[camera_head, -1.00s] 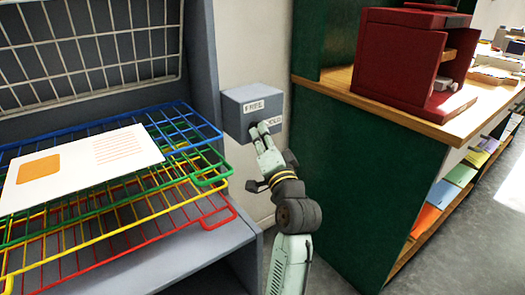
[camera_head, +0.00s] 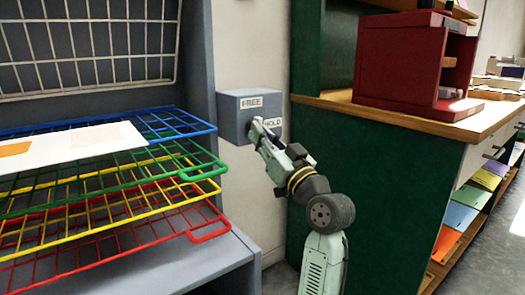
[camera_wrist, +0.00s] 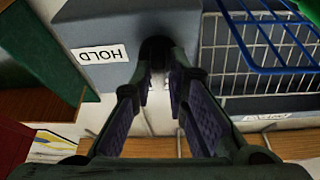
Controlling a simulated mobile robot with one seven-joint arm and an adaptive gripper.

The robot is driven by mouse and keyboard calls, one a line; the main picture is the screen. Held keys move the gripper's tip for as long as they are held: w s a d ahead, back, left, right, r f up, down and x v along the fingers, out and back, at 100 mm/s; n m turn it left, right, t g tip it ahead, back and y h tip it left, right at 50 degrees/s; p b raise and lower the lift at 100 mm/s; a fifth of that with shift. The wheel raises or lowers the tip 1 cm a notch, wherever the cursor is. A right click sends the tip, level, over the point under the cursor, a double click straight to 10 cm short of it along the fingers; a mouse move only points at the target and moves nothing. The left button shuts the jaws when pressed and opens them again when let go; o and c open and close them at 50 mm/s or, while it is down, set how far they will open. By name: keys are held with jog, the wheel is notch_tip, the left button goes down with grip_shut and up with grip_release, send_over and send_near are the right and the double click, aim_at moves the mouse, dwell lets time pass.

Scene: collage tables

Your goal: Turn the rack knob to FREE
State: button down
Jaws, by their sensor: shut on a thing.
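The grey control box (camera_head: 236,123) is mounted on the wall beside the rack. It bears a FREE label (camera_head: 251,102) at its upper part and a HOLD label (camera_head: 273,122) at its right. My gripper (camera_head: 257,128) reaches the front of the box, just left of the HOLD label. In the wrist view, its fingers (camera_wrist: 157,78) close around a dark knob (camera_wrist: 157,46) on the box. The HOLD label (camera_wrist: 101,54) appears upside down there. The head view hides most of the knob behind the fingers, so I cannot tell where it points.
At left, the rack has blue (camera_head: 190,120), green, yellow and red wire shelves, with a printed sheet (camera_head: 70,148) on top. At right stands a green cabinet (camera_head: 375,200) with a wooden top and a red press-like box (camera_head: 400,65). The arm occupies the gap between.

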jog(key=shift+w+d+r+n+y+b, duration=0.2)
jog(key=shift+n+y+b, duration=0.1)
jog(key=shift+n+b, duration=0.4)
jog(key=shift+a, duration=0.1)
jog(key=c, duration=1.6)
grip_release()
jog(key=shift+a, duration=0.1)
jog(key=shift+c, duration=0.2)
jog(key=shift+f, duration=0.15)
jog(key=v, duration=1.2)
jog(key=shift+s, duration=0.1)
